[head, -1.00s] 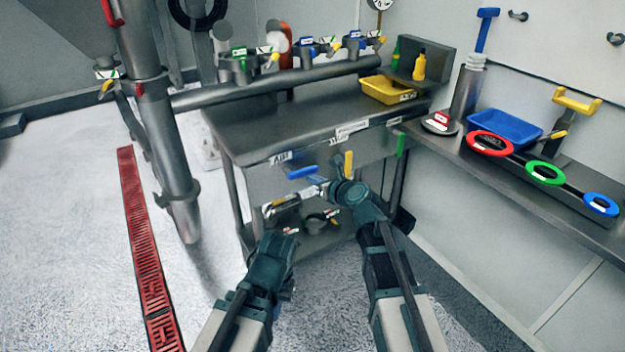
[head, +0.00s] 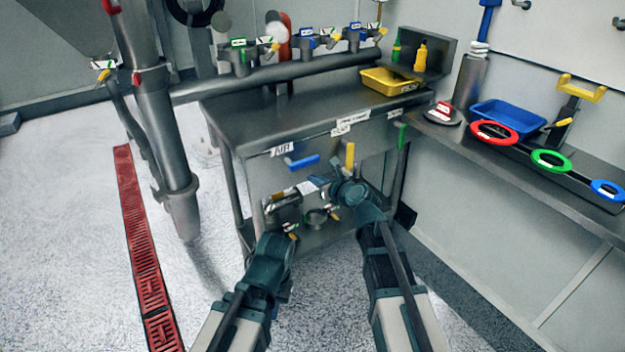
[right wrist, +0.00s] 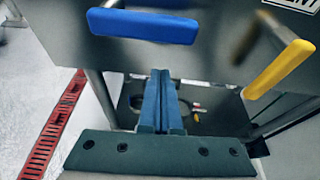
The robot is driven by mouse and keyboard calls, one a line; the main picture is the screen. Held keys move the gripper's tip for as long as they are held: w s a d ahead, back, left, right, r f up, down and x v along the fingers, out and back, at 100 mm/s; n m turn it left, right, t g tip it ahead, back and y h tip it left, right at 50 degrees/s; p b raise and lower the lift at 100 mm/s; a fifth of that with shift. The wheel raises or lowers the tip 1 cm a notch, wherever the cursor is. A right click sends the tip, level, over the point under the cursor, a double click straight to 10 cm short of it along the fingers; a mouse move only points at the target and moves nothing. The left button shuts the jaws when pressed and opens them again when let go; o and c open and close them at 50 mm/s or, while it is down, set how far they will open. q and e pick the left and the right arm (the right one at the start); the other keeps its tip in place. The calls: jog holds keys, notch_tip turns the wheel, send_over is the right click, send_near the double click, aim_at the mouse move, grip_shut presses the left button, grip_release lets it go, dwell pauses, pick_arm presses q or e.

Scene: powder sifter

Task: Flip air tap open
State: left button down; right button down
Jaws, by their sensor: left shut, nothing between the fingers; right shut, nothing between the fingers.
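The air tap's blue lever (head: 303,162) sticks out from the bench front below the AIR label (head: 282,150). It lies roughly level, slightly tilted, and spans the top left of the right wrist view (right wrist: 143,25). My right gripper (head: 320,183) is shut and empty, below the blue lever. In the right wrist view its fingertips (right wrist: 160,73) sit just below the lever in the picture; I cannot tell whether they touch it. My left gripper (head: 277,243) is lower, in front of the bench's bottom shelf, with its fingers hard to make out.
A yellow lever (head: 350,157) sticks out to the right of the blue one, close to my right gripper; it also shows in the right wrist view (right wrist: 282,70). Clamps and a ring lie on the lower shelf (head: 320,238). A side counter (head: 500,172) stands at right.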

jog(key=p+v, duration=0.4)
jog(key=v, duration=0.6)
jog(key=shift+s, duration=0.1)
jog(key=s+a+r+n+g+h+p, duration=0.1)
jog(key=s+a+r+n+g+p, duration=0.1)
jog(key=s+a+n+g+p, duration=0.6)
jog(key=s+a+r+n+p, duration=0.15)
jog(key=s+n+p, duration=0.25)
jog(key=n+p, duration=0.5)
jog(key=s+d+r+n+g+h+p, duration=0.2)
jog(key=s+r+n+h+p, duration=0.1)
jog(key=n, duration=0.5)
jog(key=s+d+r+n+g+h+p, duration=0.2)
jog(key=s+r+n+h+p, duration=0.2)
jog(key=s+n, duration=0.4)
jog(key=shift+s+n+g+p, duration=0.25)
jog(key=shift+n+g+p, duration=0.15)
jog(key=shift+n+p, duration=0.1)
